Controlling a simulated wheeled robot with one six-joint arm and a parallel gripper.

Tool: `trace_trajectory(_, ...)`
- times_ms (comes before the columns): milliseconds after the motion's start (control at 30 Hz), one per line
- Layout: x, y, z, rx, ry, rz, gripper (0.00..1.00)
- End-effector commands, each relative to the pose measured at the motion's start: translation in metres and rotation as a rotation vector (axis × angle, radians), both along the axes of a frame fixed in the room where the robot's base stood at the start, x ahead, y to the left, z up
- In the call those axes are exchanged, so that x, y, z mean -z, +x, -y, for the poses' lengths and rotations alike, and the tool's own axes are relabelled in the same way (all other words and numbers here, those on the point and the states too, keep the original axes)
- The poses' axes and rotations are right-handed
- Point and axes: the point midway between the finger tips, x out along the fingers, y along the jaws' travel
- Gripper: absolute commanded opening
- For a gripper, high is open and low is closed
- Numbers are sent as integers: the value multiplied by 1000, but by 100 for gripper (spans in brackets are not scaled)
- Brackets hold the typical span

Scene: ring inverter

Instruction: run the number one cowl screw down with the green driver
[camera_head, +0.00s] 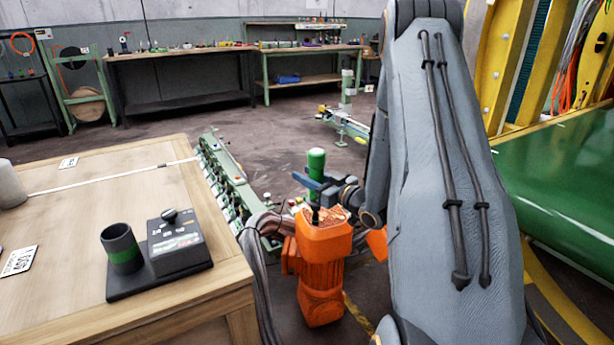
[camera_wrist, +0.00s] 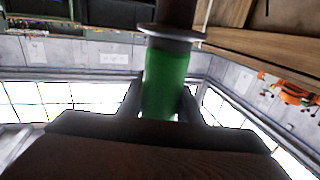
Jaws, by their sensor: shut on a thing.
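The green driver (camera_head: 316,161) is held upright in my gripper (camera_head: 325,187), in the middle of the head view. In the wrist view its green handle (camera_wrist: 166,80) lies between the two dark fingers, and a pale round collar (camera_wrist: 172,33) and dark shaft show beyond it. My gripper is shut on the handle. A large curved glossy green panel (camera_head: 570,185), which may be the cowl, lies at the right of the head view, apart from the driver. I cannot make out the number one screw. My grey arm hides the panel's left part.
A wooden table (camera_head: 90,215) stands at the left with a dark green-banded cup (camera_head: 122,248) and a control box (camera_head: 176,242) on it. An orange machine (camera_head: 322,268) stands below my gripper in the picture. Yellow framing (camera_head: 505,60) rises at the right. Workbenches line the far wall.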

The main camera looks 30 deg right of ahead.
Motion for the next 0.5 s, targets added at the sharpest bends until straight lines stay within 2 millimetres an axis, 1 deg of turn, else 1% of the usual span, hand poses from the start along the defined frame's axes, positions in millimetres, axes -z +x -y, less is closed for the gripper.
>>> trace_trajectory(500,5,0,0,0,-1,2,3)
